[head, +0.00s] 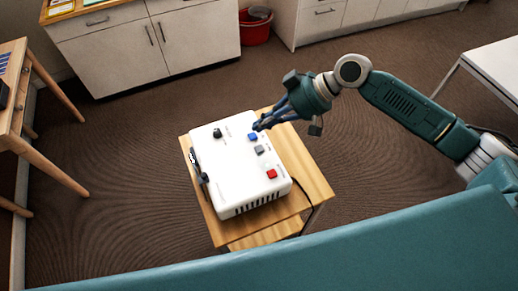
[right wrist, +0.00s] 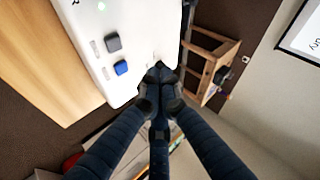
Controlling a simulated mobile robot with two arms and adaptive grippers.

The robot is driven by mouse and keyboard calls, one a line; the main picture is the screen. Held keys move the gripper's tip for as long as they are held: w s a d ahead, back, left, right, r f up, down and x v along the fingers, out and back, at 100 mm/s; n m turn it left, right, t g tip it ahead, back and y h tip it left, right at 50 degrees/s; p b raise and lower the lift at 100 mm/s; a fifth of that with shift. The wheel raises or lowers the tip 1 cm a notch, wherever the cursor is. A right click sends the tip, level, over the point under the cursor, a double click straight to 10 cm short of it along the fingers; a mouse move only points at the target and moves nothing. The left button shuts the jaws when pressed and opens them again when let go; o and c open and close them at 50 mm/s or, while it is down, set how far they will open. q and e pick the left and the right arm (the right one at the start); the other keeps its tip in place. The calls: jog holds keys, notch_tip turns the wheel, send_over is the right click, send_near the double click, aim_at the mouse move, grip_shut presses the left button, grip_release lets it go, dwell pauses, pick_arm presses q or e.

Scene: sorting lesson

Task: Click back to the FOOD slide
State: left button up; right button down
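A white projector-like box (head: 235,175) sits on a small wooden table. On its top are a blue button (head: 252,136), a grey button (head: 259,150), a red button (head: 272,174) and a black knob (head: 217,133). My right gripper (head: 258,126) is over the box's far right edge, its fingertips close to the blue button. In the right wrist view the fingers (right wrist: 158,76) are drawn together with nothing between them. The blue button (right wrist: 121,67) and grey button (right wrist: 113,43) show left of the fingertips, apart from them. My left gripper is out of view.
The wooden table (head: 312,178) has a bare strip right of the box. A screen (right wrist: 305,38) with cut-off lettering shows in the right wrist view; its slide cannot be told. White cabinets (head: 105,55), a red bucket (head: 256,30) and a desk (head: 488,70) stand farther off.

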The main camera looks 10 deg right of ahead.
aim_at(262, 147)
notch_tip(262, 147, down, 3)
jog(key=shift+s+b, duration=0.1)
jog(key=shift+b, duration=1.1)
notch_tip(262, 147, down, 4)
jog(key=b, duration=0.2)
jog(key=shift+b, duration=0.35)
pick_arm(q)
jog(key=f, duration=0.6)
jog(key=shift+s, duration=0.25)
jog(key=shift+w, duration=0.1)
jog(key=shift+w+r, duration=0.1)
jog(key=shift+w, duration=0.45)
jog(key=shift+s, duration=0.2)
pick_arm(e)
jog(key=shift+f, duration=0.2)
jog(key=shift+f, duration=0.25)
